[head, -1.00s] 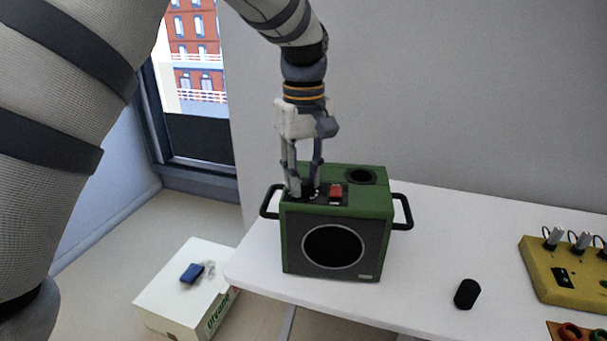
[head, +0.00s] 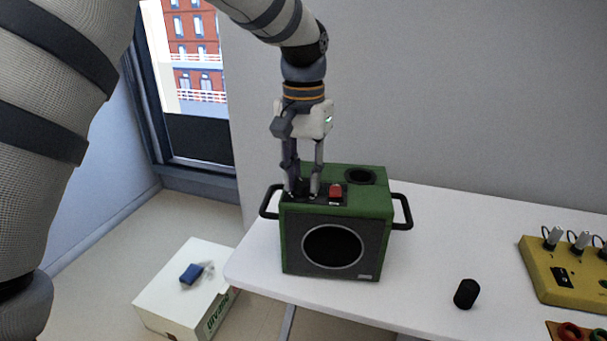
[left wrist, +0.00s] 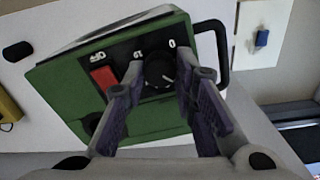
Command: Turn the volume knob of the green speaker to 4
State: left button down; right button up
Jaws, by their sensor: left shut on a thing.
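The green speaker (head: 334,225) stands upright on the white table, with a round dark front grille and black side handles. Its black volume knob (left wrist: 159,70) is on the dark top panel between the printed end numbers; a small white mark shows on it, but the exact setting is not readable. My left gripper (head: 302,193) points down from above and is shut around the knob, one finger on each side. In the head view the fingers mostly hide the knob. A red switch (head: 336,192) sits beside it. My right gripper is not in view.
The white table (head: 420,275) is clear around the speaker. A black cylinder (head: 467,294) stands to the right, and a yellow box (head: 565,275) with switches lies at the far right. A white carton (head: 170,315) with a blue item (head: 191,273) on top is at lower left.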

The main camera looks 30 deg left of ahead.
aim_at(304, 182)
pick_arm(q)
jog(key=shift+m, duration=1.3)
jog(key=c, duration=1.3)
grip_release()
notch_tip(304, 182, up, 12)
jog(key=shift+f, duration=0.1)
